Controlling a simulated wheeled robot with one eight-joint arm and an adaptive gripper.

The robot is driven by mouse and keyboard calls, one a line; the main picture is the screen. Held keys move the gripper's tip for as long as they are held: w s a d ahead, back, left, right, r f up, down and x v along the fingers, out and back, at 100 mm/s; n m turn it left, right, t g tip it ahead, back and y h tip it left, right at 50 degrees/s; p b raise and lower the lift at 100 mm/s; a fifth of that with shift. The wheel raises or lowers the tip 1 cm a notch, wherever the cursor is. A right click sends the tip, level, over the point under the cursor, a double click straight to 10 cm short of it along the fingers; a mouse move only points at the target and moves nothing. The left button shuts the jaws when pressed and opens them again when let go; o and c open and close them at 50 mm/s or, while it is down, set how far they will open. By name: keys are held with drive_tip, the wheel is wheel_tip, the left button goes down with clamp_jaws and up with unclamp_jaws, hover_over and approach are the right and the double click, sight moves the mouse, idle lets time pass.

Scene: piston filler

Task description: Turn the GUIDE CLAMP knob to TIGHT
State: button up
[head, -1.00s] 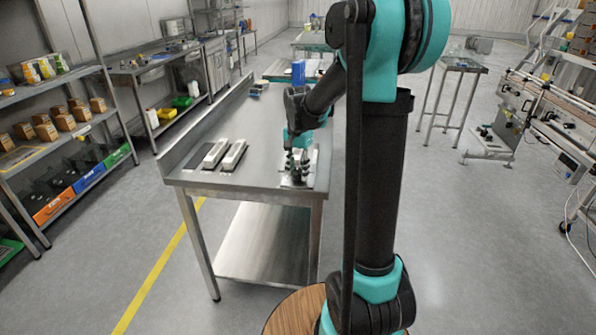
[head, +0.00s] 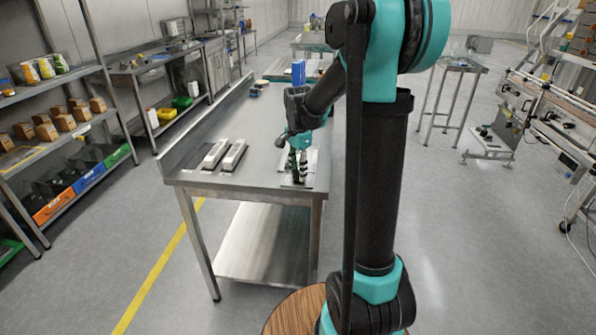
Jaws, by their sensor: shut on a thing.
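My gripper (head: 298,172) points down at a light metal plate (head: 312,157) on the near right corner of the steel table. Its dark fingers are shut at the plate, and the arm reaches over the table from the right. The GUIDE CLAMP knob is at the fingertips, hidden by them, and they are closed around it. Its label and its TIGHT mark cannot be read from here.
The steel table (head: 258,165) has two pale blocks on dark plates (head: 233,155) left of my gripper. A blue box (head: 298,72) stands toward the far end. A shelf rack (head: 62,135) is at the left. Grey floor is open around the table.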

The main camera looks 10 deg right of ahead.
drive_tip(key=o, duration=1.2)
drive_tip(key=shift+c, duration=0.2)
drive_tip(key=shift+r, duration=0.15)
wheel_tip(320, 180, up, 12)
drive_tip(key=shift+f, duration=0.2)
drive_tip(key=s+d+f+n+t, duration=0.2)
drive_tip(key=s+f+n, duration=0.4)
drive_tip(key=s+f, duration=0.3)
drive_tip(key=s+d+f+n+t, duration=0.2)
drive_tip(key=s+f+n, duration=0.4)
drive_tip(key=s+f, duration=0.4)
drive_tip(key=s, duration=0.3)
drive_tip(key=shift+s+n, duration=0.15)
drive_tip(key=shift+n, duration=0.25)
